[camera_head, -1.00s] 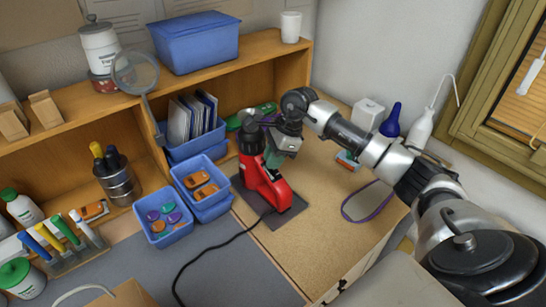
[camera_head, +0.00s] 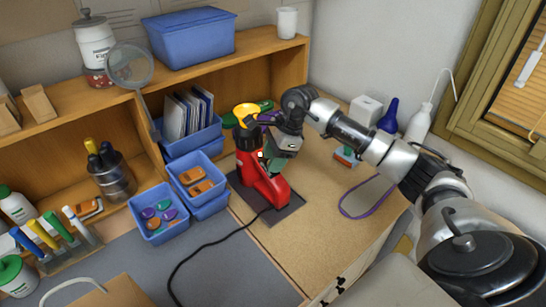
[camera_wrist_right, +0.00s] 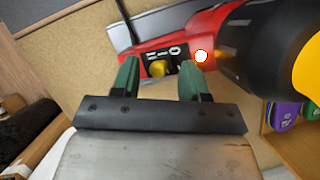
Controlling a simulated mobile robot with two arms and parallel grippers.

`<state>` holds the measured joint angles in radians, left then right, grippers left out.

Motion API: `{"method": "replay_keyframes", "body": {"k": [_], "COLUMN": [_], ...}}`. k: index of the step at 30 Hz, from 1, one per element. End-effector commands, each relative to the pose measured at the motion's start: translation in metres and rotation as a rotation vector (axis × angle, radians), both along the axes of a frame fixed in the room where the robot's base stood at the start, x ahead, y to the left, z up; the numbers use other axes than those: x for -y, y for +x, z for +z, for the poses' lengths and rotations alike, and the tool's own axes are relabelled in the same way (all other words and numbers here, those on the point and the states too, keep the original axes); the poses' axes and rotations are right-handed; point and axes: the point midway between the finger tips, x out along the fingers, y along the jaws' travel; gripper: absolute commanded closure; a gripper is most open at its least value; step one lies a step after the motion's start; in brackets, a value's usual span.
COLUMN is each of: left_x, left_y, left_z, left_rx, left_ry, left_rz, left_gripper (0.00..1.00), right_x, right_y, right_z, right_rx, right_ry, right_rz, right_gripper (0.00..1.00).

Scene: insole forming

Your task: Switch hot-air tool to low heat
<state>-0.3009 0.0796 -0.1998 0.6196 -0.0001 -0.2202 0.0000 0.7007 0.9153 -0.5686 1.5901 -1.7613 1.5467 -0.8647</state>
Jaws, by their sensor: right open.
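The red hot-air tool (camera_head: 262,186) stands upright on a dark mat, its top collar showing yellow. In the right wrist view its red body (camera_wrist_right: 205,40) has a black switch panel (camera_wrist_right: 170,53) with white marks and a yellow switch knob (camera_wrist_right: 157,68). The knob sits near the leftmost marks; its exact setting is hard to read. A bright white dot (camera_wrist_right: 201,56) shows beside the panel. My right gripper (camera_wrist_right: 158,64) is open, its green fingers on either side of the knob; touch cannot be told. In the head view my right gripper (camera_head: 271,157) partly hides the tool. My left gripper is out of view.
The tool's black, yellow-ended nozzle (camera_wrist_right: 270,50) is close to the right finger. Blue bins (camera_head: 158,214) stand left of the tool. A black cable (camera_head: 205,248) runs in front. A purple-edged insole (camera_head: 366,198) lies on the board at right.

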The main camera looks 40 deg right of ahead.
Motion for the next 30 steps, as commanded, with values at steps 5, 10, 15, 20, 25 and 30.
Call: {"method": "replay_keyframes", "body": {"k": [5, 10, 15, 20, 25, 30], "left_x": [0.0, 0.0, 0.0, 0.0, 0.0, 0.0], "left_y": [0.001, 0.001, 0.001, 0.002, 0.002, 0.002], "left_z": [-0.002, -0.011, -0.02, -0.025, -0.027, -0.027], "left_rx": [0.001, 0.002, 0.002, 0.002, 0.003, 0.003], "left_ry": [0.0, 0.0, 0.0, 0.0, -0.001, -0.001], "left_rz": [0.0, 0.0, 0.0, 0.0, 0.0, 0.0], "left_gripper": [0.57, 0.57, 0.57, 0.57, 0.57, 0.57], "right_x": [0.002, 0.012, 0.024, 0.034, 0.039, 0.04], "right_y": [0.0, -0.003, -0.007, -0.01, -0.013, -0.013], "right_z": [0.003, 0.025, 0.059, 0.084, 0.098, 0.1], "right_rx": [0.001, 0.004, 0.006, 0.004, 0.001, -0.001], "right_ry": [0.0, -0.001, -0.001, 0.001, 0.001, 0.0], "right_rz": [0.0, -0.002, -0.001, -0.001, 0.0, -0.001], "right_gripper": [0.56, 0.56, 0.56, 0.56, 0.56, 0.56]}}
